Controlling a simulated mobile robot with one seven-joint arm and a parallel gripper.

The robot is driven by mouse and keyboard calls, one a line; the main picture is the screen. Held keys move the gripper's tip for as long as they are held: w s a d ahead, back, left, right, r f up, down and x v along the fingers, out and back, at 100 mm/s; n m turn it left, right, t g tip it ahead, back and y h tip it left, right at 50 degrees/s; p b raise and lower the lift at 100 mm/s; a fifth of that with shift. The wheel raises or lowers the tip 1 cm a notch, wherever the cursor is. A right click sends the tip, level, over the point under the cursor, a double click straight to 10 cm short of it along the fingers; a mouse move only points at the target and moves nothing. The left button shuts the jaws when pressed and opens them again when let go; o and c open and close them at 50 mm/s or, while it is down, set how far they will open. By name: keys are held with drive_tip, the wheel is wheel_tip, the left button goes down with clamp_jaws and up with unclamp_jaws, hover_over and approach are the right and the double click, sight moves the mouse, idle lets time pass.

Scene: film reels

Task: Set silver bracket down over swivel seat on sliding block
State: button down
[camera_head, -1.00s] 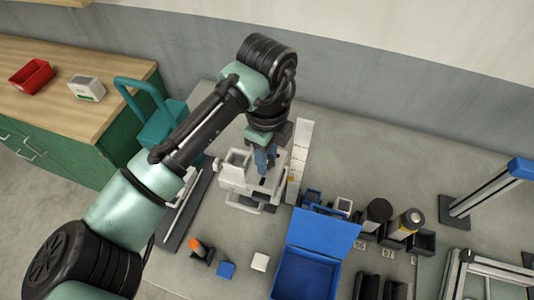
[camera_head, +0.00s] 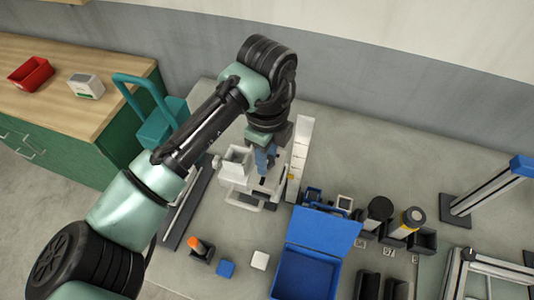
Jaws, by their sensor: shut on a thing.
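My gripper (camera_head: 266,161) points down over the pale grey fixture in the middle of the table. Its blue fingers are shut on the silver bracket, which is small and mostly hidden by the fingers and blends with the pale parts around it. The sliding block (camera_head: 237,168) appears to be the pale, box-like part just left of the fingers. The swivel seat cannot be made out under my gripper. I cannot tell whether the bracket touches the seat or hangs just above it.
A tall white scale plate (camera_head: 300,150) stands close on the right of the fixture. An open blue box (camera_head: 322,232) is in front right, with dark bins (camera_head: 425,241) beyond. A teal stand (camera_head: 160,125) is left.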

drive_tip(key=shift+f+b, duration=0.4)
drive_tip(key=shift+f, duration=0.2)
drive_tip(key=shift+c, duration=2.3)
unclamp_jaws()
wheel_tip(320, 180, up, 13)
drive_tip(key=b, duration=0.2)
